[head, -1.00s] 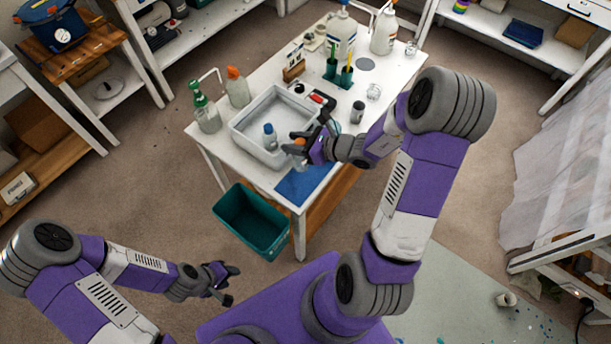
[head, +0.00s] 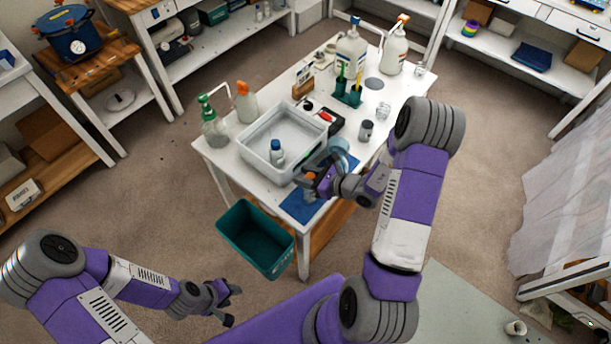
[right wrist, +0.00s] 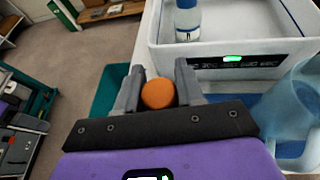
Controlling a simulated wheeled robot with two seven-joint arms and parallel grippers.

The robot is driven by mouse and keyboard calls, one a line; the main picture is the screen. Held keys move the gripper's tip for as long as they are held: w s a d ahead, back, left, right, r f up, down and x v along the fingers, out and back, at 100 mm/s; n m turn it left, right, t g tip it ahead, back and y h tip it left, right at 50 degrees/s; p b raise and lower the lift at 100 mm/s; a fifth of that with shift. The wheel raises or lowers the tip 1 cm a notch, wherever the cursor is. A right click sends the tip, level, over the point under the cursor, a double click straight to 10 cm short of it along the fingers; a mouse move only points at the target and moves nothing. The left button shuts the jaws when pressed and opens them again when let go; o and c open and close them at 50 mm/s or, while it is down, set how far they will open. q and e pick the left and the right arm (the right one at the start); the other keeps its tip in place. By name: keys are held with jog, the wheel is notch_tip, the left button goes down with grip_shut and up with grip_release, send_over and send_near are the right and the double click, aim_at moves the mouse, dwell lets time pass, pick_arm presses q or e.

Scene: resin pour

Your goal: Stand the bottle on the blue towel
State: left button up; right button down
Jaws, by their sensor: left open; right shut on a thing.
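My right gripper (head: 312,182) is shut on a bottle with an orange cap (right wrist: 158,93). In the right wrist view the cap sits between the two fingers, and the bottle's body is hidden below. The towel lies flat at the table's near corner, partly covered by my gripper. I cannot tell how high the bottle is above it. My left gripper (head: 228,302) is open and empty, low and away from the table.
A white tub (head: 253,157) holding a blue-capped bottle (head: 277,153) stands left of the right gripper. A translucent blue jug (right wrist: 293,105) is close on its right. A green bin (head: 235,233) stands below the table's near side. Spray bottles and jars stand farther back.

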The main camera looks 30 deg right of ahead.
jog(key=shift+f, duration=0.15)
jog(key=c, duration=0.7)
grip_release()
